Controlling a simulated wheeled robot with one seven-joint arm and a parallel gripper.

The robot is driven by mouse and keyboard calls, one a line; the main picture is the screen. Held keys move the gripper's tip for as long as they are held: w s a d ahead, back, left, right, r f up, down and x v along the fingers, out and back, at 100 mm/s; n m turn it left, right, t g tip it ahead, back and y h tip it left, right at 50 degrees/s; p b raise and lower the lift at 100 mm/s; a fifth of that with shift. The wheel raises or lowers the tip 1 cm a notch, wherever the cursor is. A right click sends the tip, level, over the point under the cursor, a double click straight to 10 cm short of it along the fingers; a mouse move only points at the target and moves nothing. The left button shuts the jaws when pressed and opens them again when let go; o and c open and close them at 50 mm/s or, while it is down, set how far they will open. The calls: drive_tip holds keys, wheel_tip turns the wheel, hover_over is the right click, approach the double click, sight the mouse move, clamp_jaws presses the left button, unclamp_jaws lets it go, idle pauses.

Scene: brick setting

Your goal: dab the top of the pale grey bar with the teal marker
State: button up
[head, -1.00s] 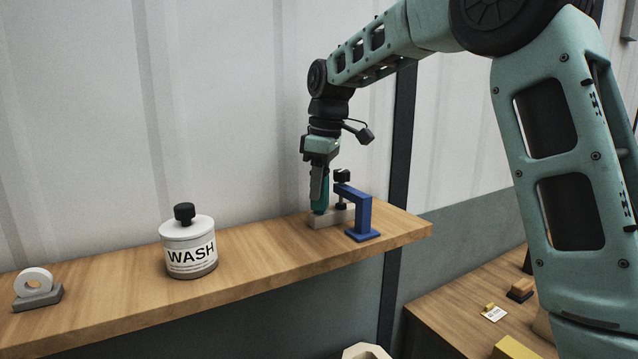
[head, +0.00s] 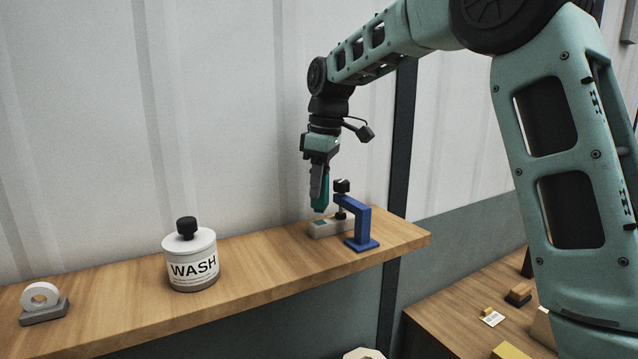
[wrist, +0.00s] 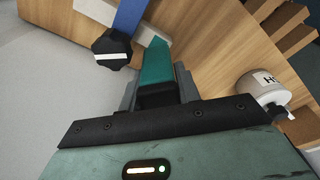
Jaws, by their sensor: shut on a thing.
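The teal marker (head: 323,194) is upright in my gripper (head: 318,186), which is shut on it. Its lower end is a little above the pale grey bar (head: 328,231), with a small gap between them. A teal patch shows on the bar's top, under the marker. The bar lies on the wooden shelf, held by a blue clamp (head: 359,222) with a black knob (head: 342,186). In the wrist view the marker (wrist: 157,64) sticks out between the fingers, beside the clamp's black knob (wrist: 112,47) and part of the blue clamp (wrist: 128,16).
The wooden shelf (head: 260,258) runs along the pale wall. A white WASH bottle (head: 190,255) with a black cap stands left of the bar, with clear shelf between. A white ring on a grey base (head: 43,302) is at far left. A lower bench (head: 452,304) is at right.

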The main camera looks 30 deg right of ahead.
drive_tip(key=shift+r+p, duration=1.65)
drive_tip(key=shift+r, duration=0.45)
